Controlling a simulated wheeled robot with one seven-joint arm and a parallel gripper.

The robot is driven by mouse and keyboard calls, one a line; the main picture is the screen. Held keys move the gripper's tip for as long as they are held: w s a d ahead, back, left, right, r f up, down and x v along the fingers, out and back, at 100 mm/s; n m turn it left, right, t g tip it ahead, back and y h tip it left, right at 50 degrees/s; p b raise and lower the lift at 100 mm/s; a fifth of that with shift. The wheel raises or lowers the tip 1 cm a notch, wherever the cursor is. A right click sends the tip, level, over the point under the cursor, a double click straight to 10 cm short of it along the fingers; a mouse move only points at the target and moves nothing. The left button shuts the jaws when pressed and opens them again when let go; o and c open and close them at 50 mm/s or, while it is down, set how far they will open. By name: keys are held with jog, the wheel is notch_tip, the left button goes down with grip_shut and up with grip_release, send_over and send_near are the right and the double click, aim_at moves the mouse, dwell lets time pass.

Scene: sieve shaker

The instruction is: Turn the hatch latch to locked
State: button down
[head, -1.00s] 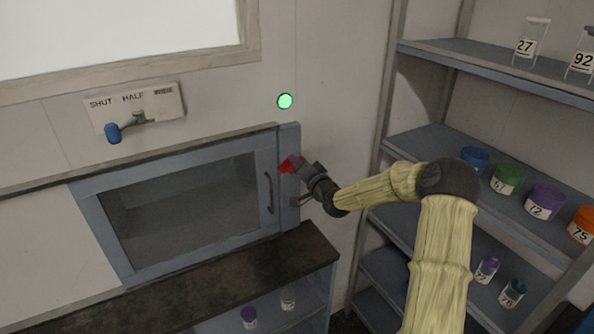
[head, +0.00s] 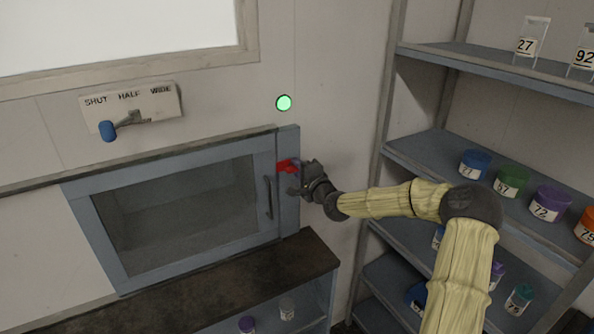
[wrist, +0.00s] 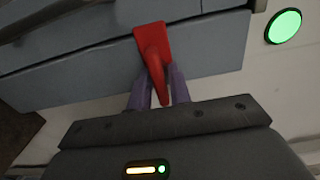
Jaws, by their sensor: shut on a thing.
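The red hatch latch (head: 286,166) is on the blue-grey strip at the right side of the glass-fronted hatch (head: 180,205). In the wrist view the red latch (wrist: 152,45) has a wide end on the strip and a narrow handle reaching down between the purple fingers. My gripper (head: 296,168) is at the latch from the right. In the wrist view my gripper (wrist: 158,90) is shut on the latch handle. The hatch door looks closed, with its dark bar handle (head: 268,196) just left of the latch.
A green light (head: 284,103) glows on the wall above the latch. A SHUT/HALF/WIDE plate (head: 160,103) with a blue-knobbed lever (head: 108,131) is at upper left. A shelf unit (head: 425,150) with labelled jars stands at right. A dark counter (head: 230,275) lies below the hatch.

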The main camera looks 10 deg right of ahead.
dwell(0.3)
jog(key=c, duration=1.5)
grip_release()
jog(key=b+v, duration=0.4)
jog(key=v, duration=1.3)
jog(key=shift+s, duration=0.2)
jog(key=shift+d, duration=0.15)
jog(key=s+a+f+n+g+h, duration=0.1)
jog(key=s+a+f+n+g, duration=0.25)
jog(key=f, duration=0.35)
jog(key=s+a+f+n+g+h, duration=0.1)
jog(key=s+a+f+n+g, duration=0.3)
jog(key=f, duration=0.4)
jog(key=s+n+g+h, duration=0.1)
jog(key=s+n+g, duration=0.1)
jog(key=s, duration=0.3)
jog(key=s+r+n+g+h, duration=0.1)
jog(key=s+n+g, duration=0.1)
jog(key=s, duration=0.4)
jog(key=s+d+r+n+g+h, duration=0.1)
jog(key=s+n+g, duration=0.2)
jog(key=s, duration=0.2)
jog(key=shift+s+h, duration=0.3)
jog(key=shift+s, duration=0.1)
